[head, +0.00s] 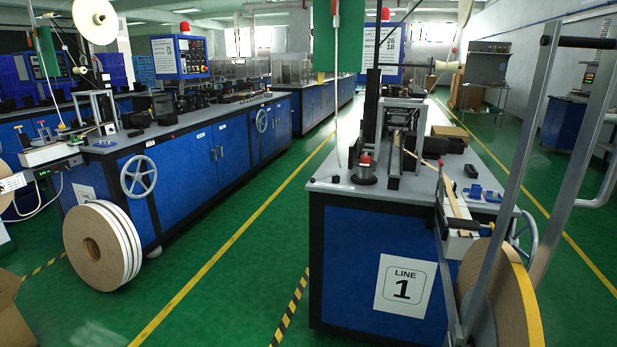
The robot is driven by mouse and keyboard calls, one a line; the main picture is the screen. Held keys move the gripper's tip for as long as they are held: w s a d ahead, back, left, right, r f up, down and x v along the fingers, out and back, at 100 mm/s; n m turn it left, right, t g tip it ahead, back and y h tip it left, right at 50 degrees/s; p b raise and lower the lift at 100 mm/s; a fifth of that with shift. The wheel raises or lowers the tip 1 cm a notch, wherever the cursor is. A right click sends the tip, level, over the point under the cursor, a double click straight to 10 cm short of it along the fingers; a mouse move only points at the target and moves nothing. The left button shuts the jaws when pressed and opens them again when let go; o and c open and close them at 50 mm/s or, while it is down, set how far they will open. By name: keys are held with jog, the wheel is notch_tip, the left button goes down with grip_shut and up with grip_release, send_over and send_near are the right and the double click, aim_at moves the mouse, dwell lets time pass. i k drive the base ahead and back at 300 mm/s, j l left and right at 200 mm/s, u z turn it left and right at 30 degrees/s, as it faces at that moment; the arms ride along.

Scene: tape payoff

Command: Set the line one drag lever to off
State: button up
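The line one bench (335,262), blue with a grey top, stands right of centre with a white "LINE 1" sign (402,287) on its end. A red-knobbed part (365,159) stands on a dark round base at the bench's near left corner. A thin red-tipped lever (441,164) stands upright by the tan tape strip (450,190). I cannot tell which is the drag lever, nor read any setting marks. The tape roll (520,300) hangs at the bench's near right end, partly behind grey bars. My gripper is not in view.
Grey slanted bars (520,150) with a black grip cross the right foreground. A second blue bench (185,160) stands left, with handwheels and large tape rolls (100,245) before it. A green aisle (225,275) with yellow lines is clear between benches. A cardboard box (10,315) sits lower left.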

aim_at(312, 180)
jog(key=i+j+z, duration=0.2)
jog(key=j+z, duration=0.15)
jog(key=j, duration=1.05)
jog(key=j+z, duration=0.3)
jog(key=j, duration=1.1)
jog(key=i+j+z, duration=0.1)
jog(key=j, duration=0.25)
jog(key=i+j+z, duration=0.1)
jog(key=j, duration=0.25)
jog(key=i+j+z, duration=0.1)
jog(key=i+j, duration=0.15)
jog(key=j, duration=0.15)
jog(key=i+j+z, duration=0.1)
jog(key=j, duration=0.3)
jog(key=i+j+z, duration=0.15)
jog(key=j, duration=0.2)
jog(key=j+z, duration=0.1)
jog(key=j, duration=0.3)
jog(key=i+j, duration=0.15)
jog(key=j, duration=0.15)
jog(key=i+j, duration=0.2)
jog(key=j, duration=0.15)
jog(key=i+j, duration=0.15)
jog(key=j, duration=0.15)
jog(key=i+j, duration=0.15)
jog(key=j, duration=0.15)
